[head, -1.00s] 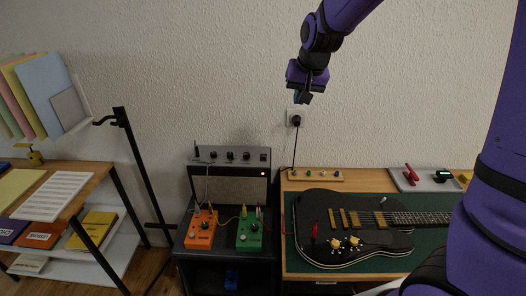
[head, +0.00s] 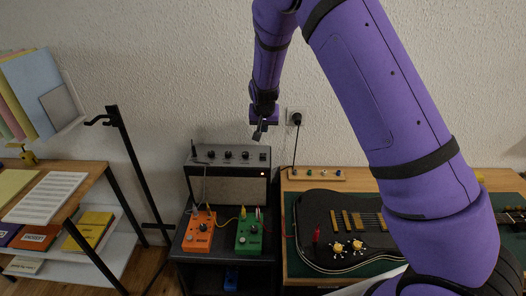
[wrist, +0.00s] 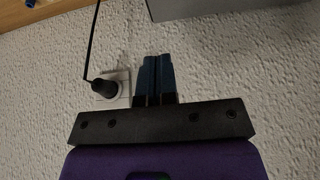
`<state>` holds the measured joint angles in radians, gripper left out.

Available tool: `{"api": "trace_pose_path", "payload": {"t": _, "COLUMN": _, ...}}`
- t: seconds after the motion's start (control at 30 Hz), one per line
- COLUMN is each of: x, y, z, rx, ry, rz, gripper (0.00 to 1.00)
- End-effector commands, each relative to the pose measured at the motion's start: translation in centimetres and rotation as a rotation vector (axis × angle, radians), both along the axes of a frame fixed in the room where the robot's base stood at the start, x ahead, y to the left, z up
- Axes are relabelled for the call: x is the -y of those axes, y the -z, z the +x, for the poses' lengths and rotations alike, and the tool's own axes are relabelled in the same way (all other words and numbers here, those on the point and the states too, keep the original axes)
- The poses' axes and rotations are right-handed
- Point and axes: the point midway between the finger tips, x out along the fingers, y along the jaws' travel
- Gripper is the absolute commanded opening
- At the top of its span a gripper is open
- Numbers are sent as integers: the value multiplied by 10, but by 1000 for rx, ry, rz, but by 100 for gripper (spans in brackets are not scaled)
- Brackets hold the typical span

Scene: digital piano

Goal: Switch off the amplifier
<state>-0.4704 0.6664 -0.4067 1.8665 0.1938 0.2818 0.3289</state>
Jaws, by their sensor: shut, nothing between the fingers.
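The amplifier (head: 228,187) is a dark box with a grey grille, standing on a black stand in the head view. A grey edge at the top of the wrist view (wrist: 205,8) looks like part of the amplifier.
Orange (head: 199,232) and green (head: 249,234) pedals with cables stand before the amplifier. A wall socket with black plug (head: 296,119) is right of my gripper. A black guitar (head: 325,232) lies on the workbench. A black stand (head: 135,165) and shelf stand left.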

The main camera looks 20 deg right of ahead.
Motion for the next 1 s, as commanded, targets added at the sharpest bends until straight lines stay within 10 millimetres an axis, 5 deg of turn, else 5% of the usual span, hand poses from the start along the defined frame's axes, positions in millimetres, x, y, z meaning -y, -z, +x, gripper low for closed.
{"api": "trace_pose_path", "payload": {"t": 0.57, "x": 0, "y": 11, "z": 5, "rx": 0, "ry": 1, "rz": -5, "gripper": 0}}
{"api": "trace_pose_path", "payload": {"t": 1.0, "x": 10, "y": 79, "z": 32, "rx": -2, "ry": 2, "rz": -6, "gripper": 0}}
